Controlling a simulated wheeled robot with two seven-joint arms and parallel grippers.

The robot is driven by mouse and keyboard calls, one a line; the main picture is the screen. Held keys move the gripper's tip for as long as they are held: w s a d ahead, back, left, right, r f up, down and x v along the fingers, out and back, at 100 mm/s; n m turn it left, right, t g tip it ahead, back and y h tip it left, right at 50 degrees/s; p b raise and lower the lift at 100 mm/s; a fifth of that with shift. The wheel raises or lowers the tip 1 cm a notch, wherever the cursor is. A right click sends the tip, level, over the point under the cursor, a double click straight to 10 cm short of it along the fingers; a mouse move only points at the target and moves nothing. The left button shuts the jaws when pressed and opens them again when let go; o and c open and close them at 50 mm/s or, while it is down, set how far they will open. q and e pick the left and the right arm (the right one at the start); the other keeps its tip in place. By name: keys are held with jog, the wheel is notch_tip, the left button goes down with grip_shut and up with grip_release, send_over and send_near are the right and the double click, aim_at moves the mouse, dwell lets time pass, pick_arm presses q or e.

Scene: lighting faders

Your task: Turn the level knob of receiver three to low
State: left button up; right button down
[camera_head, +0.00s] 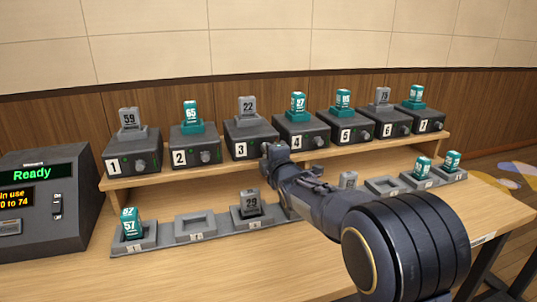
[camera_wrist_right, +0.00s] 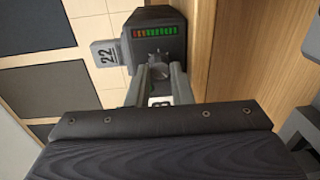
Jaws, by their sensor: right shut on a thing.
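Receiver three (camera_head: 243,136) is a dark box labelled 3 on the raised shelf, with a grey pack marked 22 (camera_head: 247,106) standing on top. My right gripper (camera_head: 272,153) is at the right part of its front face, where the other receivers carry their level knob. In the right wrist view the receiver (camera_wrist_right: 155,22) shows a red-to-green light bar, and the two fingers (camera_wrist_right: 158,82) reach its front face. The gripper is shut on the level knob, which the fingers hide, so its setting cannot be read. My left gripper is out of view.
Receiver two (camera_head: 194,146) and receiver four (camera_head: 300,132) stand close on either side in the row along the shelf (camera_head: 180,177). Below are charging trays (camera_head: 195,228), some holding packs. A console (camera_head: 45,200) reading Ready stands at the left.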

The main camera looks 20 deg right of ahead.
jog(key=shift+f, duration=0.1)
jog(key=c, duration=1.3)
grip_release()
jog(key=s, duration=0.5)
jog(key=s+p, duration=0.1)
jog(key=s, duration=0.1)
jog(key=shift+s+d+r, duration=0.15)
jog(key=shift+s+r, duration=0.1)
jog(key=shift+s, duration=0.15)
